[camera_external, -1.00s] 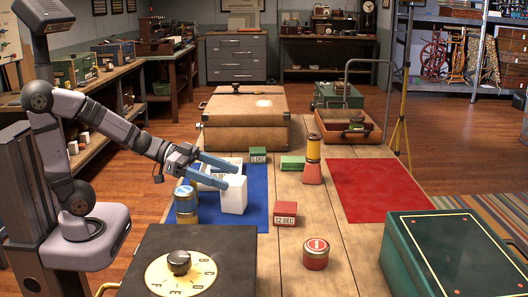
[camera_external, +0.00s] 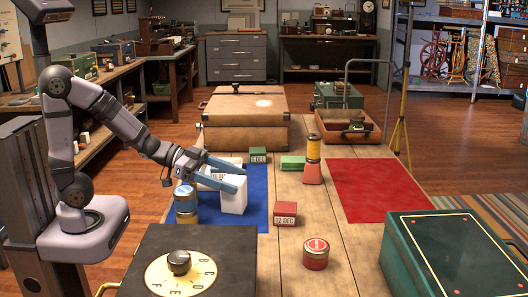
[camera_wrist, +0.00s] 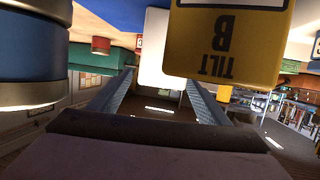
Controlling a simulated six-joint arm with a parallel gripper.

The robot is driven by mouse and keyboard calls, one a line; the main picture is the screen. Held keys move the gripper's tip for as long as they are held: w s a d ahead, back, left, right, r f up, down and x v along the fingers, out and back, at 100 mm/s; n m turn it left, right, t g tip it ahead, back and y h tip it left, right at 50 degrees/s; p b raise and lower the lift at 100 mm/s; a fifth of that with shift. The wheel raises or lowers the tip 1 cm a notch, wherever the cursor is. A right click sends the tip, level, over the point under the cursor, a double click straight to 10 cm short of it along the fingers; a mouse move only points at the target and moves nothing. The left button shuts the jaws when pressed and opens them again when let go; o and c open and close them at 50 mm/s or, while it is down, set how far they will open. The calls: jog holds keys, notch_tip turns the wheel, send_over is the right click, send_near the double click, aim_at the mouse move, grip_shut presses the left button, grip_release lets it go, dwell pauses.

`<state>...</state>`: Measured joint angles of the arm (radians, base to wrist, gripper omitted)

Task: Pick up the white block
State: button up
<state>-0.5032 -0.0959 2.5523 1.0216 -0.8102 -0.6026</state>
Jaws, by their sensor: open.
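The white block (camera_external: 234,198) stands upright on the blue mat (camera_external: 262,207) in the external view. My gripper (camera_external: 241,180) is open, with its blue fingers level with the block's upper part; the near finger overlaps its top left. In the wrist view a white shape (camera_wrist: 153,62), apparently this block, shows near and past the tips of my gripper (camera_wrist: 160,78). A yellow block marked "TILT B" (camera_wrist: 225,55) partly covers it there. I cannot tell whether a finger touches the block. Nothing is visibly held.
Behind my fingers stands another white, labelled box (camera_external: 228,162). A blue-and-gold can (camera_external: 186,206) stands close below my wrist. The red mat (camera_external: 378,190) is clear.

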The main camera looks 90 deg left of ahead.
aim_at(245, 184)
jog(key=shift+w+d+p, duration=0.1)
jog(key=shift+w+p, duration=0.25)
jog(key=shift+p, duration=0.55)
jog(key=shift+w+f+p, duration=0.2)
jog(key=shift+w+p, duration=0.05)
jog(key=shift+p, duration=0.1)
jog(key=shift+b+x, duration=0.3)
jog(key=shift+x, duration=1.45)
jog(key=shift+f, duration=0.15)
jog(key=c, duration=1.1)
